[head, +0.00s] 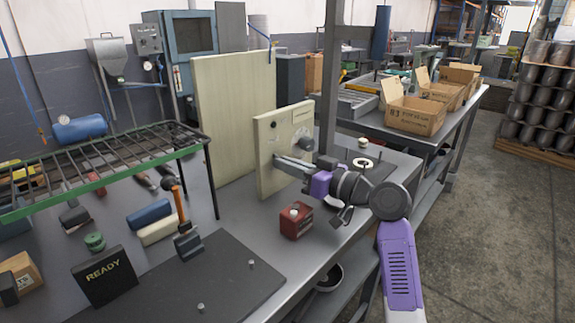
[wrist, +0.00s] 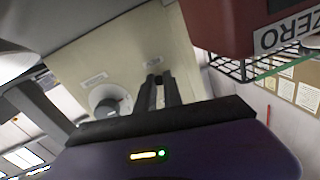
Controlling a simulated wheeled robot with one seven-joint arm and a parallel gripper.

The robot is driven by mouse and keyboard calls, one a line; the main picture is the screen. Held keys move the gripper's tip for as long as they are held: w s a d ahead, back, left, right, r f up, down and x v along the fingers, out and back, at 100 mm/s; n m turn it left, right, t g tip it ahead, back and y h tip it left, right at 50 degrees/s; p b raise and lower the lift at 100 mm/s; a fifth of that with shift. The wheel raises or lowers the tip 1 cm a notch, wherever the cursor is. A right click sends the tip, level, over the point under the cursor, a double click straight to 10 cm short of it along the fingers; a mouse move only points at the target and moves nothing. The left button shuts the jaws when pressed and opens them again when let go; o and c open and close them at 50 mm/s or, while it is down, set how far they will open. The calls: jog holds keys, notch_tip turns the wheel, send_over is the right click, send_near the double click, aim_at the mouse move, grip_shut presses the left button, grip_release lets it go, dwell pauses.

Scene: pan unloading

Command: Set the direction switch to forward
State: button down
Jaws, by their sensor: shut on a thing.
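The beige control panel (head: 268,165) stands upright on the bench, and its face fills the middle of the wrist view (wrist: 130,60). My gripper (head: 280,162) reaches the lower part of the panel face. In the wrist view its two dark fingers (wrist: 159,80) are close together, shut on a small dark piece that I take to be the direction switch (wrist: 158,79). The fingers hide most of it, so its setting cannot be read.
A red box (head: 296,222) stands on the bench in front of the panel. A dark READY block (head: 104,277), a dark mat (head: 215,285) and a green-edged wire rack (head: 100,165) are at left. A dark post (head: 330,85) rises behind my gripper.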

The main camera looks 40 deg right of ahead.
aim_at(277, 156)
jog(key=shift+r+p, duration=0.15)
jog(key=shift+p, duration=0.25)
jog(key=r+g+p, duration=0.1)
jog(key=g+p, duration=0.1)
jog(key=p, duration=0.5)
jog(key=shift+s+r, duration=0.1)
jog(key=shift+r, duration=0.25)
notch_tip(277, 156, up, 2)
jog(key=g+p, duration=0.5)
jog(key=p, duration=0.8)
jog(key=shift+g+h+p, duration=0.3)
jog(key=shift+p, duration=0.05)
jog(key=g+p, duration=0.1)
jog(key=p, duration=0.1)
jog(key=g+p, duration=0.1)
jog(key=p, duration=0.1)
jog(key=shift+w+r+m+p, duration=0.15)
jog(key=shift+w+m+p, duration=0.15)
jog(key=shift+w, duration=0.05)
jog(key=shift+w+g+p, duration=0.1)
jog(key=shift+g+p, duration=0.5)
jog(key=shift+p, duration=0.3)
jog(key=shift+g, duration=0.3)
